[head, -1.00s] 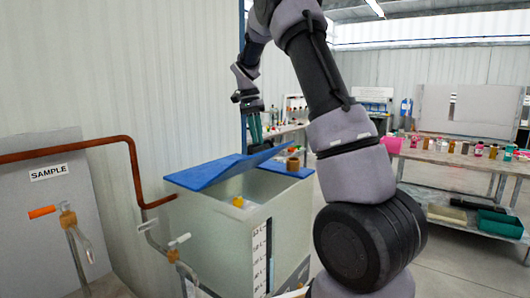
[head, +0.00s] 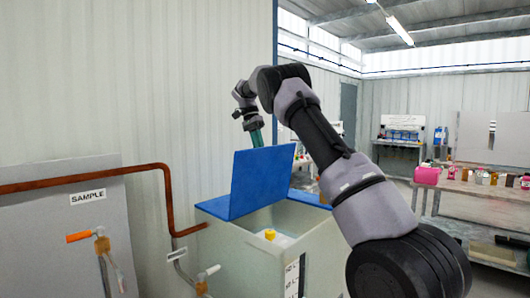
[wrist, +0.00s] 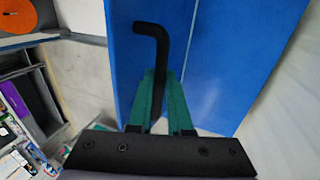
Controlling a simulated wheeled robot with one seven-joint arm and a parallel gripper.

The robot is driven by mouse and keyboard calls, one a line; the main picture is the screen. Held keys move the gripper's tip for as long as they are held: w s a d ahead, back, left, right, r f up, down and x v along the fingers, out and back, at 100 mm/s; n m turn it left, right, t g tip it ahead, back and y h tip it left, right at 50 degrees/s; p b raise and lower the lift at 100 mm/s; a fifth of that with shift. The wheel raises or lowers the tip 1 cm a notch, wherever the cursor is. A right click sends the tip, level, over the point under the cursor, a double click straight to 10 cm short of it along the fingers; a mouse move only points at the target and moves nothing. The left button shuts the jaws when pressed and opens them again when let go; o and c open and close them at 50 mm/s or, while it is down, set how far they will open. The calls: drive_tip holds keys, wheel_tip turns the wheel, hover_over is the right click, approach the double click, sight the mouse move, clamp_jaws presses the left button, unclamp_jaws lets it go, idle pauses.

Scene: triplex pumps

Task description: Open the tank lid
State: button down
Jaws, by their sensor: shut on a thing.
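The tank (head: 245,255) is a pale box with a blue lid (head: 262,183). The lid's hinged panel stands steeply raised, and the tank's inside shows with a yellow item (head: 270,234) in it. In the wrist view the blue lid (wrist: 215,60) fills the middle, with a black bent handle (wrist: 152,32) in front of it. My gripper (wrist: 160,98) has green fingers shut on the black handle. In the head view my gripper (head: 257,140) is at the lid's upper edge, its fingertips partly hidden behind the lid.
A copper pipe (head: 168,195) runs along the wall to the left of the tank. A panel marked SAMPLE (head: 88,197) and an orange-handled valve (head: 80,236) stand at the left. A table with jars (head: 470,185) is at the right.

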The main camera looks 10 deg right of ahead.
drive_tip(key=shift+w+a+f, duration=0.2)
drive_tip(key=shift+w+a, duration=0.15)
drive_tip(key=shift+a, duration=0.05)
drive_tip(key=c, duration=0.8)
unclamp_jaws()
drive_tip(key=shift+c, duration=0.2)
drive_tip(key=shift+r, duration=0.1)
drive_tip(key=shift+d, duration=0.1)
